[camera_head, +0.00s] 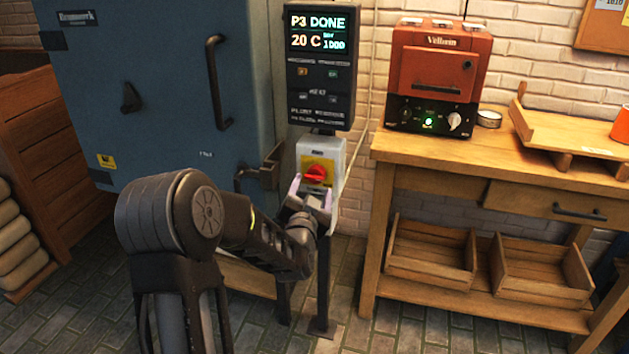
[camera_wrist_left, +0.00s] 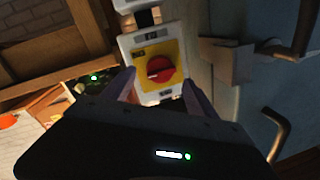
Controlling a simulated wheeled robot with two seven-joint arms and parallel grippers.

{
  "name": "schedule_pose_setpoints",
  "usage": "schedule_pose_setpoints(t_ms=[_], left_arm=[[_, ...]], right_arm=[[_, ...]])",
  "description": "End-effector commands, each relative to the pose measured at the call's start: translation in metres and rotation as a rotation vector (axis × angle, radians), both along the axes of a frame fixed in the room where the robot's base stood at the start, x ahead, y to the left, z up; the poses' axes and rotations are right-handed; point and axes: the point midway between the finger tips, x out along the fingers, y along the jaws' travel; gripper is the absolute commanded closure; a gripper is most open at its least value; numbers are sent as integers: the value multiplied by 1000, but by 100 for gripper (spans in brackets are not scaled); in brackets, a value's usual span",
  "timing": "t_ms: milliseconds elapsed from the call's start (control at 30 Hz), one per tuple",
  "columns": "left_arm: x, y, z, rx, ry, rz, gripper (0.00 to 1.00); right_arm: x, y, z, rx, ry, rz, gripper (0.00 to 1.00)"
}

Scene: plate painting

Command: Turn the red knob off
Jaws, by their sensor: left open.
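The red knob (camera_head: 315,174) is a rotary switch on a yellow plate, set on a light grey switch box (camera_head: 334,153) below a dark display panel. The left wrist view shows the red knob (camera_wrist_left: 160,69) close up, with a pale mark on its left side. My left gripper (camera_head: 311,192) is open just in front of the lower part of the box. In the left wrist view the fingers of my left gripper (camera_wrist_left: 160,85) stand on either side of the knob's lower part. Whether they touch it I cannot tell. My right gripper is in neither view.
The display panel (camera_head: 320,75) reads "P3 DONE" and "20 C". A large blue-grey cabinet (camera_head: 150,100) with handles stands to the left. A wooden table (camera_head: 425,150) on the right carries a red-orange oven (camera_head: 436,62). Tiled floor lies in front.

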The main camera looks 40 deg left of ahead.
Motion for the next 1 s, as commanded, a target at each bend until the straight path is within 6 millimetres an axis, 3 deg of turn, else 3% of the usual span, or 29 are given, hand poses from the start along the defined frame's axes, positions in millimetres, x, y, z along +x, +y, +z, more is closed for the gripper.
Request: schedule_pose_setpoints(t_ms=[300,600,1000], left_arm=[[36,19,0,0,0,0,33],[38,20,-1,-2,1,-1,33],[38,19,-1,-2,1,-1,65]], right_arm=[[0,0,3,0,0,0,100],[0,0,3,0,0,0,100],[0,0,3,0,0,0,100]])
